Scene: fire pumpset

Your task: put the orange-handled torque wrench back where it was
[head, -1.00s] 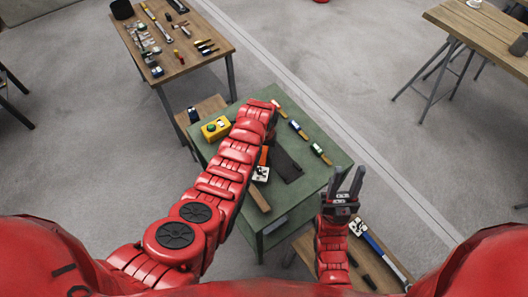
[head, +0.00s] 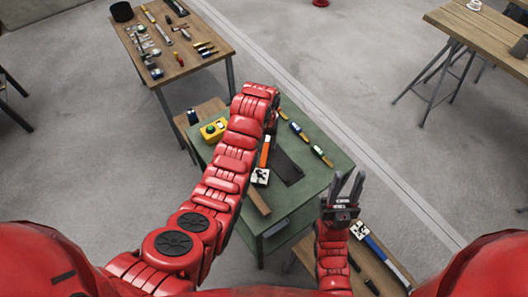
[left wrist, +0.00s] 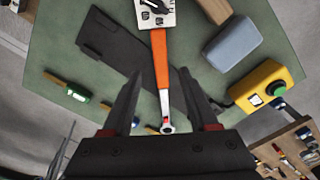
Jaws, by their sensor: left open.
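The orange-handled torque wrench (head: 265,152) lies on the green tabletop (head: 305,140). In the left wrist view its orange handle (left wrist: 160,58) runs from a white square part at the top to a silver ring end nearer my gripper. My left gripper (left wrist: 161,76) is open and empty, its fingers showing on either side of the wrench; the gap in height is unclear. In the head view my left forearm hides most of that gripper. A dark flat piece (head: 287,167) lies beside the wrench. My right gripper (head: 347,187) is open and empty near the table's front right corner.
A yellow box with a green button (head: 213,130), a grey-blue block (left wrist: 233,43) and a wooden block (head: 258,201) are close by. Several small handled tools (head: 321,155) lie along the right edge. A wooden tool table (head: 205,62) stands behind.

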